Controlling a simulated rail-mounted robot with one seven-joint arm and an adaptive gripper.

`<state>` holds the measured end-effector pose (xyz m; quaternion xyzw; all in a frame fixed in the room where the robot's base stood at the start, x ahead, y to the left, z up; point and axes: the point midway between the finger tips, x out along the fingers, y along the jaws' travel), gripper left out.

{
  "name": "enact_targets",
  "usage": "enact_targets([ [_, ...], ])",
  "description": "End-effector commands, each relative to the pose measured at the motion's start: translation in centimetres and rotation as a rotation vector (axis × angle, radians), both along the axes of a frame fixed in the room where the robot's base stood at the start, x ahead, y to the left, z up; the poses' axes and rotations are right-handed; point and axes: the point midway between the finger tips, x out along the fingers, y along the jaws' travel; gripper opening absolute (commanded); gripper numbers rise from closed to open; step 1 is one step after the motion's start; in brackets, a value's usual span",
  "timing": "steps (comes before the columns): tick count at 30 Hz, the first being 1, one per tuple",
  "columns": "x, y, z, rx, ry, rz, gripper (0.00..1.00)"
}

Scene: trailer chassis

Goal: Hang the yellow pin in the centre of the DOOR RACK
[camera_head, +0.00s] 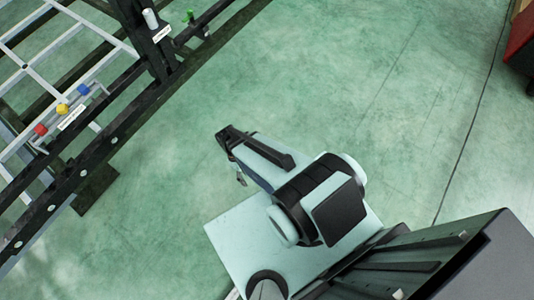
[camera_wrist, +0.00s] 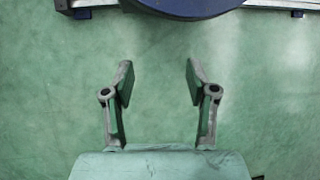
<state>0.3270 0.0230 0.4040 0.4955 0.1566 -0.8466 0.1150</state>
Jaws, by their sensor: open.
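A yellow pin (camera_head: 62,108) sits on a small rack at the left, between a red pin (camera_head: 40,130) and a blue pin (camera_head: 83,89). The rack's white label (camera_head: 71,118) is too small to read, so I cannot tell whether this is the DOOR RACK. My gripper (camera_wrist: 158,80) is open and empty in the wrist view, with bare green floor between its fingers. In the head view my arm is over open floor, well to the right of the pins, and my gripper is mostly hidden.
A dark chassis frame (camera_head: 93,157) with pale crossbars fills the left. A white cylinder (camera_head: 150,18) and a green part (camera_head: 189,17) are on it near the top. A dark blue round object (camera_wrist: 185,7) is at the wrist view's top edge. The floor (camera_head: 380,90) is clear.

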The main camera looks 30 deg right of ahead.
Motion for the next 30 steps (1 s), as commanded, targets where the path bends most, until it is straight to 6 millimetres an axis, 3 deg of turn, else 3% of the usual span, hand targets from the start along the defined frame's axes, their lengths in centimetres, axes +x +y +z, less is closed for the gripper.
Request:
enact_targets([
  [1, -3.3, -0.8, 0.4, -0.033, 0.021, -0.078, 0.57],
  [3, -6.2, -1.4, 0.4, -0.078, 0.041, -0.172, 0.57],
  [6, -9.1, -2.0, 0.6, -0.126, 0.062, -0.272, 0.57],
  [9, -10.6, -2.2, 0.6, -0.156, 0.073, -0.33, 0.57],
  [30, -11.1, -2.3, 0.6, -0.17, 0.077, -0.354, 0.57],
])
